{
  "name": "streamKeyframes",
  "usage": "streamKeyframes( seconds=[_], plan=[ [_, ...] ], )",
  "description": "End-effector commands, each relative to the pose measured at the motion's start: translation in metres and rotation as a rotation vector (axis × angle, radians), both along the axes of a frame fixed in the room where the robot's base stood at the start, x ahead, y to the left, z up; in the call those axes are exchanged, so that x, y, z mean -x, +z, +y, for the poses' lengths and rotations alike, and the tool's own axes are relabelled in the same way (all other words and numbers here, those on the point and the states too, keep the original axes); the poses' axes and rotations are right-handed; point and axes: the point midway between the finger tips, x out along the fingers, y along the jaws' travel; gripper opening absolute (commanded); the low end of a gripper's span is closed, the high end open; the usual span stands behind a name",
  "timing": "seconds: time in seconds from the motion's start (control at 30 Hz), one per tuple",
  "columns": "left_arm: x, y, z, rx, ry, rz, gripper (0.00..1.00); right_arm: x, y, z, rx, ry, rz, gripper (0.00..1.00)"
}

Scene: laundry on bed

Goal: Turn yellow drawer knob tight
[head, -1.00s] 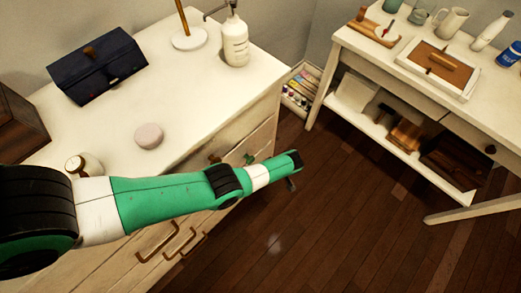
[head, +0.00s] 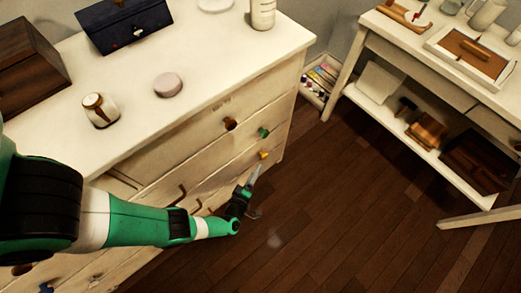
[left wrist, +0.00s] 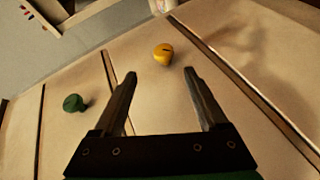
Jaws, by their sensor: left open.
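The yellow knob (head: 263,155) sits on a lower drawer front of the cream dresser, near its right end. In the left wrist view the yellow knob (left wrist: 163,54) lies just beyond the fingertips, roughly between them, with a dark mark on its face. My left gripper (head: 256,178) is just below and in front of the knob; in the left wrist view (left wrist: 160,80) its fingers are apart with nothing between them. The green knob (head: 263,132) is one drawer up, and it also shows in the left wrist view (left wrist: 74,103). My right gripper is not in view.
A brown knob (head: 230,123) is on the upper drawer. A white side table (head: 400,120) stands right, with open wooden floor between.

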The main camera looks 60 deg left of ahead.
Motion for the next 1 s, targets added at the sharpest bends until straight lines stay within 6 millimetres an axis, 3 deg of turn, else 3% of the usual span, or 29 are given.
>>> streamKeyframes(
  seconds=[0.1, 0.33, 0.77, 1.0],
  plan=[
    [0.011, -0.011, -0.005, 0.022, -0.032, -0.007, 0.76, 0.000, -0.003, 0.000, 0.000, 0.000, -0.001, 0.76],
    [0.003, -0.015, 0.002, 0.024, -0.027, -0.012, 0.76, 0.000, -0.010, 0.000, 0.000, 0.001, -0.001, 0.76],
    [-0.062, -0.043, 0.056, 0.022, -0.027, -0.012, 0.76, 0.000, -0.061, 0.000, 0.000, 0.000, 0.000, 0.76],
    [-0.075, -0.044, 0.067, 0.023, -0.029, -0.009, 0.76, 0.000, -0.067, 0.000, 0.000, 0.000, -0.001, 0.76]
  ],
)
